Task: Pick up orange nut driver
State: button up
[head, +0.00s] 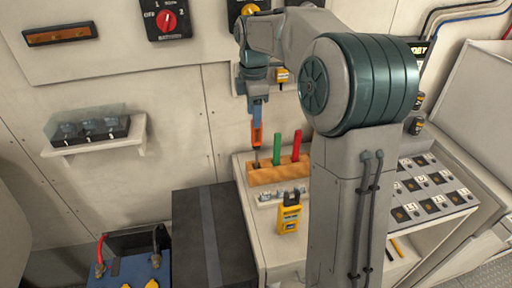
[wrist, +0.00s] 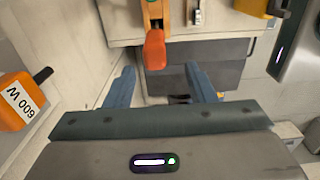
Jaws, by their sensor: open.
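The orange nut driver (head: 257,136) stands upright at the left end of a wooden block (head: 278,175), beside a green-handled tool (head: 277,148) and a red-handled tool (head: 297,144). My gripper (head: 257,121) points down over the orange handle, its fingers overlapping the handle's upper part in the head view. In the wrist view my gripper (wrist: 160,70) is open, its two blue fingers apart. The orange handle (wrist: 155,50) shows between and slightly beyond the fingertips, with no contact visible. The driver's lower end is partly hidden by the block.
A yellow meter (head: 289,216) stands on the bench in front of the block, near small metal parts (head: 268,195). The wall is close behind the block. A black box (head: 210,235) and a blue battery (head: 132,268) stand lower left. An orange item marked W 009 (wrist: 20,100) is left in the wrist view.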

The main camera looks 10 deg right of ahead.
jog(key=f, duration=0.3)
jog(key=d+f+p, duration=0.1)
jog(key=f, duration=0.1)
jog(key=shift+w, duration=0.3)
jog(key=shift+f, duration=0.3)
jog(key=shift+c, duration=0.3)
grip_shut()
notch_tip(320, 180, up, 10)
jog(key=shift+r, duration=0.1)
